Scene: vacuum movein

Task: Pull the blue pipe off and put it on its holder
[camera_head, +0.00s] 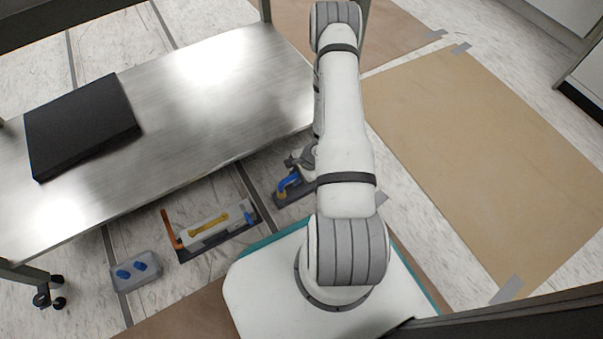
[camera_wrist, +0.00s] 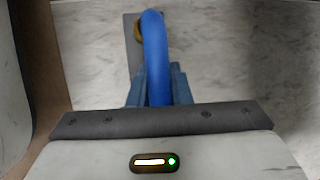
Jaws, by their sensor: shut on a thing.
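The blue pipe (camera_wrist: 155,45) is a curved tube in the wrist view. Its far end bends down to a brass-coloured fitting (camera_wrist: 138,32) on a grey plate. My gripper (camera_wrist: 159,88) is shut on the pipe, with a blue finger on each side of it. In the head view the blue pipe (camera_head: 289,181) shows low beside my arm, above a dark base plate (camera_head: 297,196). My gripper there is mostly hidden by my arm. I cannot tell whether the pipe still touches the fitting. I cannot tell which thing is its holder.
A dark tray (camera_head: 186,256) with a white block, a yellow part, an orange part and blue parts lies on the floor. A clear box (camera_head: 122,285) holds blue pieces. A steel table (camera_head: 215,95) bears a black slab (camera_head: 80,125). Brown floor sheets (camera_head: 480,150) lie at right.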

